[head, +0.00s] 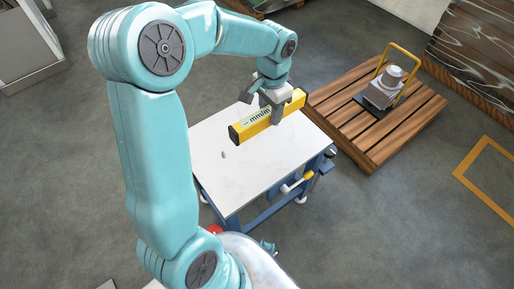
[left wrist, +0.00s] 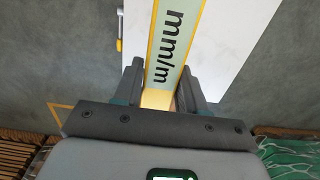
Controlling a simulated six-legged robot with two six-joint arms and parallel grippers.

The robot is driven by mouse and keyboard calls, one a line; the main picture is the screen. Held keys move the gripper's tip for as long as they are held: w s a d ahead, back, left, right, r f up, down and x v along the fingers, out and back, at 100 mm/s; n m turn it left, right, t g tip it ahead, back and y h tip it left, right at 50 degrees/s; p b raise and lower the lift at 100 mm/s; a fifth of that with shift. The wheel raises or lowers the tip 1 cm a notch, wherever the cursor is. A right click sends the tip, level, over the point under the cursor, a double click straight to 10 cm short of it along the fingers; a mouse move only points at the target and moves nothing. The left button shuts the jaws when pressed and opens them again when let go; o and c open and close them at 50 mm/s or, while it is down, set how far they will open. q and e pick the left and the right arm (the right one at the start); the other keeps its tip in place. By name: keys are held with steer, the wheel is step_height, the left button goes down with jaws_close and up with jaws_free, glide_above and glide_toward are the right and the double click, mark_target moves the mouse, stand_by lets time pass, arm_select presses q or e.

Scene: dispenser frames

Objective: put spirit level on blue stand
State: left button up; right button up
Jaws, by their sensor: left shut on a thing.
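The yellow spirit level (head: 246,124) has a pale label marked "mm/m" and a dark end cap. My left gripper (head: 268,101) is shut on it from above, towards its right end in the head view. In the left wrist view the level (left wrist: 172,45) runs away between the two fingers of the gripper (left wrist: 159,88). The blue stand (head: 254,167) has a flat white top and a blue frame. The level appears over the back part of this top; I cannot tell how large the gap is. The white top also shows in the left wrist view (left wrist: 228,42). My right gripper is not visible.
A small pale round object (head: 223,155) lies on the white top, which is otherwise clear. A wooden pallet (head: 372,146) stands to the right, bearing a grey machine (head: 383,90) with a yellow hoop (head: 404,52). Grey floor (head: 420,215) is open at the lower right.

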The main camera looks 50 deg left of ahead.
arm_select(q)
step_height(320, 180, down, 15)
steer(key=b, duration=0.3)
step_height(320, 180, down, 4)
steer(key=shift+s+r+b, duration=0.1)
steer(key=shift+r+b, duration=0.15)
steer(key=shift+b, duration=0.25)
steer(key=shift+f, duration=0.35)
steer(key=shift+f, duration=0.2)
steer(key=o, duration=1.2)
steer(key=shift+r, duration=0.1)
